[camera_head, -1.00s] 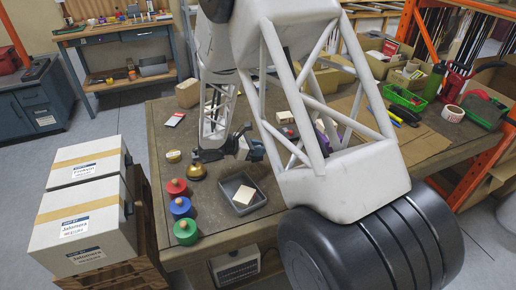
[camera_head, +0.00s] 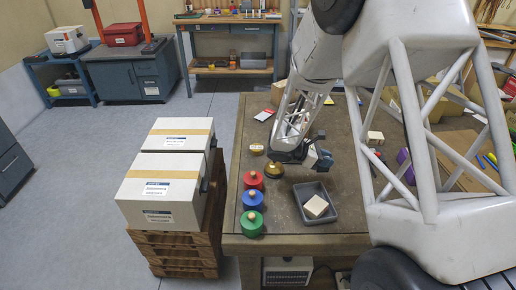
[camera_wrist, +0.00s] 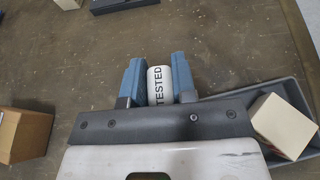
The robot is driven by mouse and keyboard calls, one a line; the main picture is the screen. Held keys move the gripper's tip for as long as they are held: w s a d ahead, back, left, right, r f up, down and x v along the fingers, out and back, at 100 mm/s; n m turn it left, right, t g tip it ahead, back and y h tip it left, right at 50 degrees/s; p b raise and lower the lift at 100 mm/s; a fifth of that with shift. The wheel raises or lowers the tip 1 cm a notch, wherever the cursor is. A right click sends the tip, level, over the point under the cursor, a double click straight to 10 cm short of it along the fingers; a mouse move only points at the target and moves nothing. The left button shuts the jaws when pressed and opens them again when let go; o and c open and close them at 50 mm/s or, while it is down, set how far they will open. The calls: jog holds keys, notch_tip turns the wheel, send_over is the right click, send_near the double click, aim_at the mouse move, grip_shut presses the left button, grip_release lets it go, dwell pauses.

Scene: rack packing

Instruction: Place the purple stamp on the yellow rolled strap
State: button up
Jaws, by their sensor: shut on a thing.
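My gripper (camera_head: 320,158) is over the table, just behind the grey tray. In the wrist view its two blue fingers (camera_wrist: 159,84) are shut on a white-faced thing printed "TESTED" (camera_wrist: 160,85); no purple shows on it there. In the head view the held thing is too small to make out. A purple thing (camera_head: 405,166) is partly hidden behind my arm; I cannot tell what it is. No strap shows in the wrist view.
The grey tray (camera_head: 333,213) holds a cream block (camera_head: 316,206). Red (camera_head: 253,180), blue (camera_head: 252,200) and green (camera_head: 251,223) knobbed weights line the left edge. A cardboard box (camera_wrist: 23,135) shows in the wrist view.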

jog(key=w+a+r+n+t+y, duration=0.1)
jog(key=a+n+t, duration=0.3)
jog(key=a, duration=1.6)
jog(key=shift+a+r+t, duration=0.4)
jog(key=shift+r, duration=0.3)
jog(key=shift+w, duration=0.15)
send_over(258, 147)
jog(key=shift+f, duration=0.75)
jog(key=shift+f, duration=1.75)
jog(key=shift+f, duration=0.1)
jog(key=o, duration=0.9)
